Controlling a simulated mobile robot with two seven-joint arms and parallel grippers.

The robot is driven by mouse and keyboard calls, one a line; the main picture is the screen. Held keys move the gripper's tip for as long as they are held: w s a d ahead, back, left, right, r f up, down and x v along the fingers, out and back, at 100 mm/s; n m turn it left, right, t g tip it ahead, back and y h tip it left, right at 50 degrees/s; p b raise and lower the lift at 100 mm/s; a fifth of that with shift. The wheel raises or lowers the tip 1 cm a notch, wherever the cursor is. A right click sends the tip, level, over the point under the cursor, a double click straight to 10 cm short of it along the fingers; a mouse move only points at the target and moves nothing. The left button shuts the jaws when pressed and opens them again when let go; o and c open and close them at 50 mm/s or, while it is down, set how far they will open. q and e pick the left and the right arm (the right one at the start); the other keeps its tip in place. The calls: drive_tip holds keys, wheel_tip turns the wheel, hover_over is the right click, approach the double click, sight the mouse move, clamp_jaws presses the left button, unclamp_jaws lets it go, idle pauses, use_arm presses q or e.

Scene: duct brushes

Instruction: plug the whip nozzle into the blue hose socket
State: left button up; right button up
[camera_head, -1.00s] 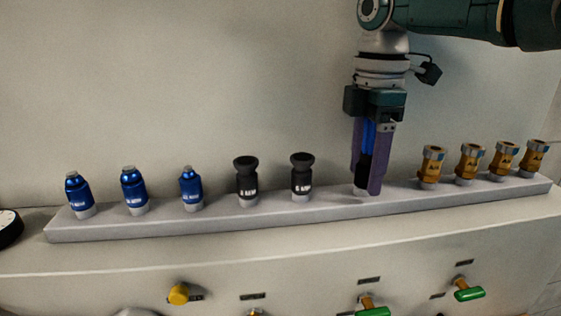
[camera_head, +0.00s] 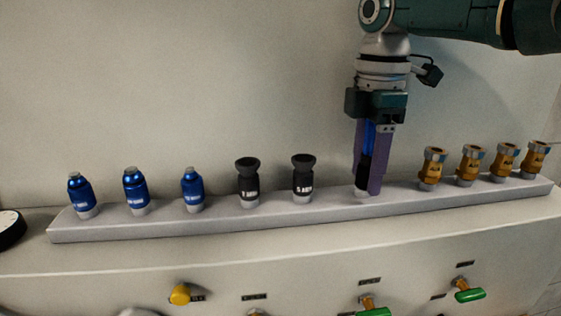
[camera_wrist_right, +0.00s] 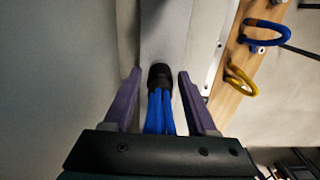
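The whip nozzle (camera_head: 364,178), with a black body and blue strands above it, stands upright on the grey rack between my right gripper's purple fingers. My right gripper (camera_head: 368,186) points down over it from above. In the right wrist view the nozzle's black end (camera_wrist_right: 160,74) and blue strands lie between the fingertips (camera_wrist_right: 160,78), with a gap on either side, so the gripper is open around it. A blue hose loop (camera_wrist_right: 266,32) hangs on a wooden board in the right wrist view; I cannot make out its socket. My left gripper is not in view.
The grey rack (camera_head: 225,214) also holds blue-bodied nozzles (camera_head: 135,191), two black ones (camera_head: 303,177) and several brass ones (camera_head: 433,167). The neighbours stand clear of my right gripper. A yellow hose loop (camera_wrist_right: 241,82) is beside the blue one. A pale wall stands behind.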

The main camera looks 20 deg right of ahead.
sight(369, 153)
clamp_jaws()
idle(0.9)
drive_tip(key=shift+r, duration=0.15)
drive_tip(key=shift+r+p, duration=1)
drive_tip(key=shift+p, duration=0.1)
drive_tip(key=shift+r+p, duration=1.85)
drive_tip(key=shift+r, duration=0.05)
